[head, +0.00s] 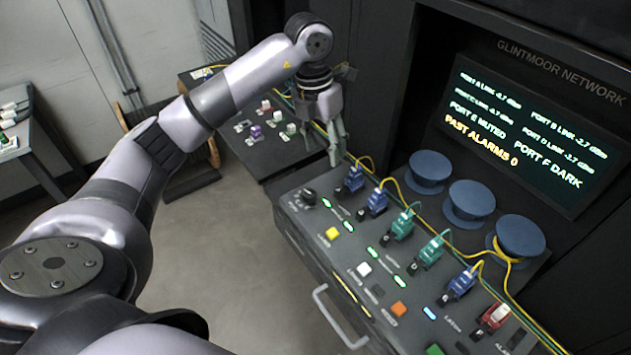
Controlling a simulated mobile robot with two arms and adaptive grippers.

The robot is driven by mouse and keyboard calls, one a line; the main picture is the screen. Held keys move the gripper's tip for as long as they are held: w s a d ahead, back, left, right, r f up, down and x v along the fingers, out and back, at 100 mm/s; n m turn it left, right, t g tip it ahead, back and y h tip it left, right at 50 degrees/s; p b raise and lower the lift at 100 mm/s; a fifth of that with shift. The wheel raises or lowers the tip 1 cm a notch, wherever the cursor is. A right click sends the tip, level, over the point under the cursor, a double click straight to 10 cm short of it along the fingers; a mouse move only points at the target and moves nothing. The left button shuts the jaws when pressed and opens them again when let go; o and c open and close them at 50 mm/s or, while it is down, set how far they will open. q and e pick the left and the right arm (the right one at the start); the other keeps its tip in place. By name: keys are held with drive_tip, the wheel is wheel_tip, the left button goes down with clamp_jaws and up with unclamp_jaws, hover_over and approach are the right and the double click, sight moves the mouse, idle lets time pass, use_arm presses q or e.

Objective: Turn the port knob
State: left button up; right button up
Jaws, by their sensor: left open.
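A small black knob (309,196) stands at the far left end of the sloped control panel (290,215); I take it for the port knob, though its label is too small to read. My left gripper (336,152) points down above the panel's far end, beyond the knob and up and right of it in the head view. Its fingers are apart, with nothing visible between them. It appears clear of the knob. My right gripper is out of view.
A row of plugged connectors, blue (355,179), green (402,226) and red (494,317), runs along the panel with yellow fibre. Blue spools (429,170) stand behind it. A screen (520,135) reads "PORT E MUTED" and "PORT F DARK". A handle (333,318) juts from the front.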

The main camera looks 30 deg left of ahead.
sight(309, 192)
use_arm(q)
drive_tip(key=shift+n+y, duration=0.4)
drive_tip(key=shift+y, duration=0.3)
drive_tip(key=a+f+p, duration=0.1)
drive_tip(key=f, duration=0.4)
drive_tip(key=a+f+p, duration=0.1)
drive_tip(key=f, duration=0.4)
drive_tip(key=a+f+p, duration=0.1)
drive_tip(key=f, duration=0.5)
drive_tip(key=shift+s+a+p, duration=0.2)
drive_tip(key=shift+a+p, duration=0.1)
drive_tip(key=shift+p, duration=0.1)
clamp_jaws()
